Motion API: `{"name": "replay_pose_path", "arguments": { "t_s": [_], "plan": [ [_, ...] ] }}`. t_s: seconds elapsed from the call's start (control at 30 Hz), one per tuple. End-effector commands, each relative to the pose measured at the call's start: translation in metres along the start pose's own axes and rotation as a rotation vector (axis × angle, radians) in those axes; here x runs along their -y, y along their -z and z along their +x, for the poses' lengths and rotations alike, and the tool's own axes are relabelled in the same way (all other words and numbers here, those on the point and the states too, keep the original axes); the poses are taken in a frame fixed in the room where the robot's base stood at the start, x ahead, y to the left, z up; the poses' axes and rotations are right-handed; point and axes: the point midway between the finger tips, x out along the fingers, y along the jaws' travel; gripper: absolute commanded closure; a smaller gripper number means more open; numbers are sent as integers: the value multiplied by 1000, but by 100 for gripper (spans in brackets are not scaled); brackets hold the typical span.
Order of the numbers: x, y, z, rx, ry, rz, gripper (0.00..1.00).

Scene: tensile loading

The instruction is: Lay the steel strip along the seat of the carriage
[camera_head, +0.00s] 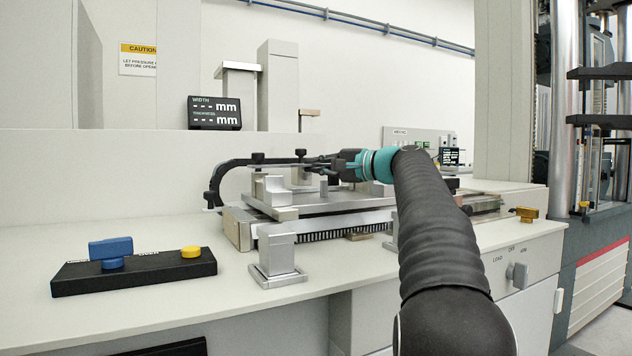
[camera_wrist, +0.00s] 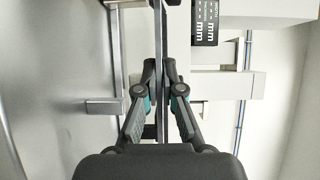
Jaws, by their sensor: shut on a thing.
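My gripper (camera_head: 338,166) is above the carriage (camera_head: 335,205) in the head view, with my dark arm reaching in from the lower right. In the wrist view my gripper (camera_wrist: 160,72) is shut on the thin steel strip (camera_wrist: 160,112), which runs lengthwise between the two fingers, seen nearly edge-on. In the head view the strip is too thin to make out clearly beside the fingers. The carriage is a grey plate with raised metal blocks (camera_head: 273,188). My gripper and arm hide part of its seat, and I cannot tell whether the strip touches it.
A curved black arm (camera_head: 225,178) with knobs reaches over the carriage. A metal block (camera_head: 276,256) stands in front. A black control box (camera_head: 140,270) with blue and yellow knobs lies at left. A width and thickness display (camera_head: 214,112) stands behind.

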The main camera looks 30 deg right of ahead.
Motion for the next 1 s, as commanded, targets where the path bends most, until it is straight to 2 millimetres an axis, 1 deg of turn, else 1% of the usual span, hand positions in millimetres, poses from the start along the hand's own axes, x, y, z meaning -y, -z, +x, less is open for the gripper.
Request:
{"name": "replay_pose_path", "arguments": {
  "t_s": [0.03, 0.2, 0.53, 0.67, 0.7, 0.77, 0.8, 1.0],
  "plan": [
    [-9, 0, 0, 0, 1, 3, 100],
    [-26, -1, 0, 0, 2, 0, 100],
    [-28, -1, 0, 0, 2, -1, 100],
    [-32, -1, 0, 0, 2, -1, 100],
    [-33, 0, 0, 0, 0, 1, 87],
    [-33, 0, 0, 0, 0, 1, 72],
    [-33, 0, 0, 0, 0, 1, 69],
    [-33, 0, 0, 0, 0, 1, 69]
  ]
}}
